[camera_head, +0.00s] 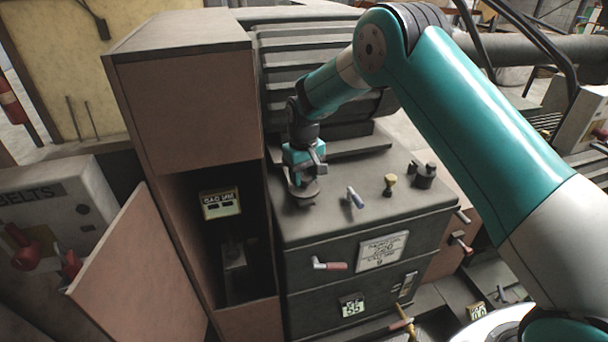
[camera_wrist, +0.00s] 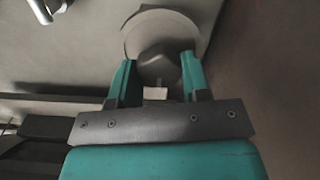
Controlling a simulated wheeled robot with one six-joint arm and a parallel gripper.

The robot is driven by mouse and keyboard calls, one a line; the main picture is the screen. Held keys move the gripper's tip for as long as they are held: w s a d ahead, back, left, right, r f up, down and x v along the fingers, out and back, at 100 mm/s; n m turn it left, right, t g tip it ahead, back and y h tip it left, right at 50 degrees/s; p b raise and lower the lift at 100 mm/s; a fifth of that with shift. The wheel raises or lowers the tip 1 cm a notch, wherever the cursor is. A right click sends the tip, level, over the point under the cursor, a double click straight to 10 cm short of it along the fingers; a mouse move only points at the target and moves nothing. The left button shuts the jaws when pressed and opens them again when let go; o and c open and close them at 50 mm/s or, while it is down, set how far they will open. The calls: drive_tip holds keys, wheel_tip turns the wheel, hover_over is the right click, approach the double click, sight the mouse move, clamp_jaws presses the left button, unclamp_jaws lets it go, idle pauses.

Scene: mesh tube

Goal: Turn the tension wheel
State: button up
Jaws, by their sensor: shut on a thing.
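The tension wheel (camera_head: 303,191) is a dark round disc on top of the dark machine cabinet (camera_head: 350,215), near its left edge. In the wrist view it is a grey round wheel (camera_wrist: 150,25) with a raised middle part. My gripper (camera_head: 303,175) reaches down onto the wheel from above. In the wrist view the two teal fingers (camera_wrist: 158,78) stand on either side of the wheel's raised middle part and are shut on it. The exact finger contact is partly in shadow.
To the right on the cabinet top stand a small lever (camera_head: 355,198), a brass knob (camera_head: 390,183) and a dark knob (camera_head: 424,176). A tall brown cupboard (camera_head: 185,100) rises close on the left, its door (camera_head: 140,275) open. A ribbed housing (camera_head: 300,70) stands behind.

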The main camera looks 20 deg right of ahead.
sight(304, 176)
drive_tip(key=o, duration=0.9)
drive_tip(key=shift+o, duration=0.2)
drive_tip(key=shift+r, duration=0.1)
wheel_tip(304, 176, up, 17)
drive_tip(key=b, duration=0.3)
drive_tip(key=shift+r, duration=0.15)
